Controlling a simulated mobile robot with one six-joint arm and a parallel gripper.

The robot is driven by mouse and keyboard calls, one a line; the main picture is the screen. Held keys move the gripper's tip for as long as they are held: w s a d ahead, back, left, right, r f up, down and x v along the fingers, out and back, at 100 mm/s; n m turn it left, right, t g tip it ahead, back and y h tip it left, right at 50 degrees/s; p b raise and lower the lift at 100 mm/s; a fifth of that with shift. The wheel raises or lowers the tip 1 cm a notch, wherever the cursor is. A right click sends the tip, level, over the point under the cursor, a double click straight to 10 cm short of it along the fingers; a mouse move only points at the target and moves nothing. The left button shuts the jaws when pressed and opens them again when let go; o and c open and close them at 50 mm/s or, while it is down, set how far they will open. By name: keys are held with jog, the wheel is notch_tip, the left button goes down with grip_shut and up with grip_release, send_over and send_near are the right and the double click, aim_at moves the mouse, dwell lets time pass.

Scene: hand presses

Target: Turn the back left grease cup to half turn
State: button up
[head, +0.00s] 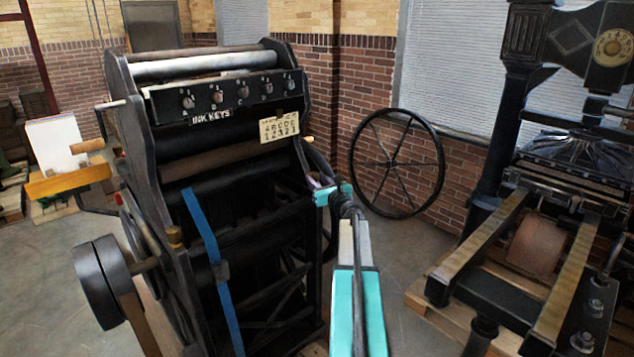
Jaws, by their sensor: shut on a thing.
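The black press (235,180) stands left of centre with its ink key panel facing me. A small brass grease cup (174,237) sits on its picture-left side frame. My gripper (318,190) is at the picture-right side frame, at about the matching place to that brass cup. It is shut on a small part there, which fits the grease cup on that side. My wrist and jaws hide most of this part, so its turn angle cannot be read.
A black spoked wheel (397,163) leans by the brick wall. Another press (540,215) with long rails stands on a pallet at right. Bare floor (415,262) lies between the two presses.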

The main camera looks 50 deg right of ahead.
jog(key=shift+w+a+m+g+h+b, duration=0.1)
jog(key=shift+a+m+g+h+b, duration=0.1)
jog(key=shift+m+g+h+b, duration=0.65)
jog(key=shift+w+a+m+g+h+b, duration=0.2)
jog(key=shift+m+h, duration=0.45)
jog(key=shift+h, duration=0.6)
jog(key=shift+s+r+g, duration=0.1)
jog(key=shift+g, duration=0.15)
jog(key=o, duration=1)
jog(key=shift+o, duration=0.2)
jog(key=shift+s, duration=0.15)
jog(key=v, duration=1.3)
jog(key=shift+a+b, duration=0.35)
jog(key=shift+b, duration=0.1)
jog(key=shift+s, duration=0.1)
